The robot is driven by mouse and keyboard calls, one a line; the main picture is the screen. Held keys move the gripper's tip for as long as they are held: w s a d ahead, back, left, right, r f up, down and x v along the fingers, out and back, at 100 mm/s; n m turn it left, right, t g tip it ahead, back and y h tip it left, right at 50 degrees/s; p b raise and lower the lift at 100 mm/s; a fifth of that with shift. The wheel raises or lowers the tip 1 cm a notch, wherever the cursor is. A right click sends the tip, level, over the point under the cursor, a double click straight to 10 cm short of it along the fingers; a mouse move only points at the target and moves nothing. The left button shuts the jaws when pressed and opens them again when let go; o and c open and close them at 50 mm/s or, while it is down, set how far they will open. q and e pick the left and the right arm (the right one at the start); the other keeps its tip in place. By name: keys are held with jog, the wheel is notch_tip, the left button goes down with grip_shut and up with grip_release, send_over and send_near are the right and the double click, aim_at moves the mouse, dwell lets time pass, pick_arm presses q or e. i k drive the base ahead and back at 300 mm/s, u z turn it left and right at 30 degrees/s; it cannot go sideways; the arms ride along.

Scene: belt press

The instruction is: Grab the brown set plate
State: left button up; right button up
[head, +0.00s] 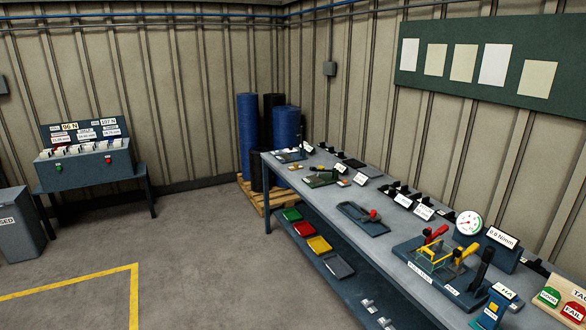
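No part of either gripper shows in the head view. The long grey workbench (335,228) runs along the right wall and carries many small parts and label cards. A small brownish piece (295,167) lies near the bench's far end. Another small orange-brown piece (343,183) lies a little nearer, beside a white card. Both are too small to tell whether either is the brown set plate. A dark olive flat tray or plate (320,180) lies between them.
Blue rolls (286,133) stand on a pallet in the corner. The floor left of the bench is clear.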

aim_at(295, 166)
jog(key=u, duration=0.2)
jog(key=i, duration=5)
jog(key=z, duration=0.1)
